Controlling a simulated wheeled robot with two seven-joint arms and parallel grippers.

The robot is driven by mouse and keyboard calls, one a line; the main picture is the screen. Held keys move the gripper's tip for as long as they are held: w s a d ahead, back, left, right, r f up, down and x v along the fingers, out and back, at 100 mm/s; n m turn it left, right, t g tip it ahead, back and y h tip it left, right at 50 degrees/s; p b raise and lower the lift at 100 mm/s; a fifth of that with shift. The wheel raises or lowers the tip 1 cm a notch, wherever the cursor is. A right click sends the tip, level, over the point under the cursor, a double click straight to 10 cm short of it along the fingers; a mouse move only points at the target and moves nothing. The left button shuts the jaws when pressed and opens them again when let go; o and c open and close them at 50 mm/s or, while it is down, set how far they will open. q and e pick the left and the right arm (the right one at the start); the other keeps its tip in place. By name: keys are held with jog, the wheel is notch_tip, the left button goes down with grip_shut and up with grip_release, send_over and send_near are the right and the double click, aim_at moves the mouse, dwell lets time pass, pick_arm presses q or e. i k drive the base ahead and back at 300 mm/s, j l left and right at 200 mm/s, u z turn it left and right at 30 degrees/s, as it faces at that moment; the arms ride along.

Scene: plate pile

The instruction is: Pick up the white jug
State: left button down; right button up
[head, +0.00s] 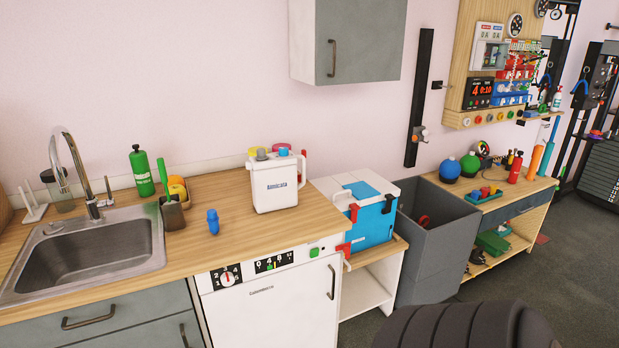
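The white jug (275,188) stands upright on the wooden counter (225,240), near its right end and close to the wall. It has a dark label on its front, grey and blue caps on top and a red piece at its right side. Yellow and pink round things show partly behind its top. Neither of my grippers is in the head view.
A sink (85,255) with a tall faucet is at the left. A green bottle (142,172) and a small blue object (213,221) stand on the counter. A blue-and-white cooler (370,222) is right of the jug. A wall cabinet (347,40) hangs above.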

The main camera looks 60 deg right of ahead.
aim_at(275, 187)
jog(key=z, duration=1.55)
